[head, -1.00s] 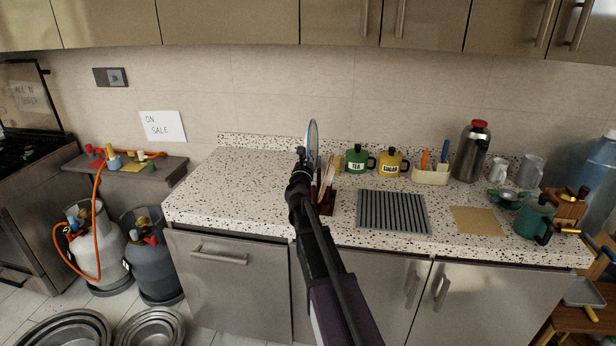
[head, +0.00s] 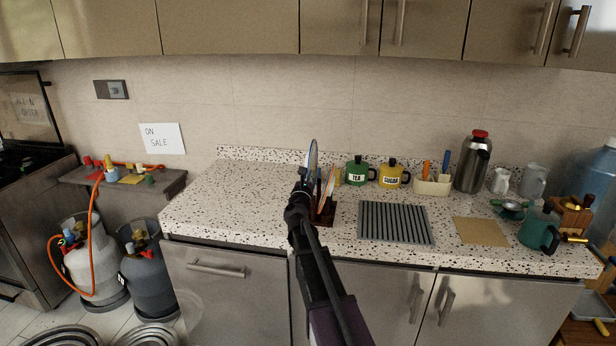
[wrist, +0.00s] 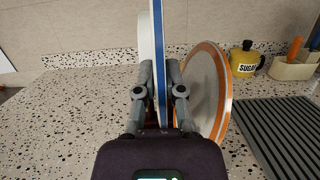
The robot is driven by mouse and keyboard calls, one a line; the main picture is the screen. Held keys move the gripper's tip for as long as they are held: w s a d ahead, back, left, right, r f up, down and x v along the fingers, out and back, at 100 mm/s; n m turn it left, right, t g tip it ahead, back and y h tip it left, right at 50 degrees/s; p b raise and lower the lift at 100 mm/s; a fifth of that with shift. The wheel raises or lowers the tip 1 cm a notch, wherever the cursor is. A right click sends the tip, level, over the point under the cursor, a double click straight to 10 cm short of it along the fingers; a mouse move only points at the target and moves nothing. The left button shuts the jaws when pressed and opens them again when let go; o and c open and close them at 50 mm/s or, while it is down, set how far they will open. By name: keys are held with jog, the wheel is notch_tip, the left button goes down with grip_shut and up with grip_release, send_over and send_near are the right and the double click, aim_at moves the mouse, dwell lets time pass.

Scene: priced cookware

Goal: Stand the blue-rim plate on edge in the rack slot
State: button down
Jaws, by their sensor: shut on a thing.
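The blue-rim plate (head: 312,156) is on edge, upright, in my gripper (head: 303,186). The wrist view shows the plate (wrist: 158,45) nearly edge-on, between the two fingers of my gripper (wrist: 161,88). The dark red-brown rack (head: 326,214) stands on the counter just right of my gripper. An orange-rim plate (head: 329,184) stands on edge in it, and shows close to the right of my fingers in the wrist view (wrist: 214,90). The blue-rim plate's lower edge and the slot are hidden by my gripper, so I cannot tell whether they touch.
A ribbed grey drying mat (head: 396,222) lies right of the rack. Behind are the green TEA pot (head: 357,173), the yellow SUGAR pot (head: 391,175) and a cream utensil holder (head: 433,186). A steel flask (head: 472,165) stands further right. The counter (head: 225,195) at left is clear.

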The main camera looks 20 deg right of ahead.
jog(key=shift+f+b, duration=1.1)
jog(key=shift+f, duration=0.1)
jog(key=shift+f, duration=0.1)
dwell(0.4)
jog(key=shift+f+b, duration=1.35)
jog(key=shift+b, duration=0.1)
jog(key=shift+f, duration=0.25)
dwell(0.8)
jog(key=shift+f+b, duration=0.25)
jog(key=shift+b, duration=0.25)
jog(key=shift+f+b, duration=1.1)
dwell(1.1)
jog(key=c, duration=0.7)
grip_release()
